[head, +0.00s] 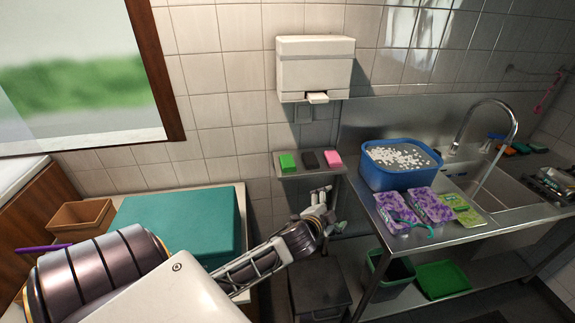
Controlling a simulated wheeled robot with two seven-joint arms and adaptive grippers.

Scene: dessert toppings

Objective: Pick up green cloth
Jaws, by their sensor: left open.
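A small bright green folded piece, which looks like the green cloth (288,161), lies at the left end of a small wall shelf (290,174). A black piece (310,159) and a pink piece (332,159) lie beside it in a row. My left gripper (322,204) is open, below and to the right of the green piece, and apart from it. It is near the front of the shelf, with nothing visible between its fingers. My right gripper is not in view.
A white dispenser (314,62) hangs above the shelf. To the right, a steel counter holds a blue tub (383,177), purple packs (429,206) and a green pack (461,209). A teal block (180,222) and brown box (82,216) stand left.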

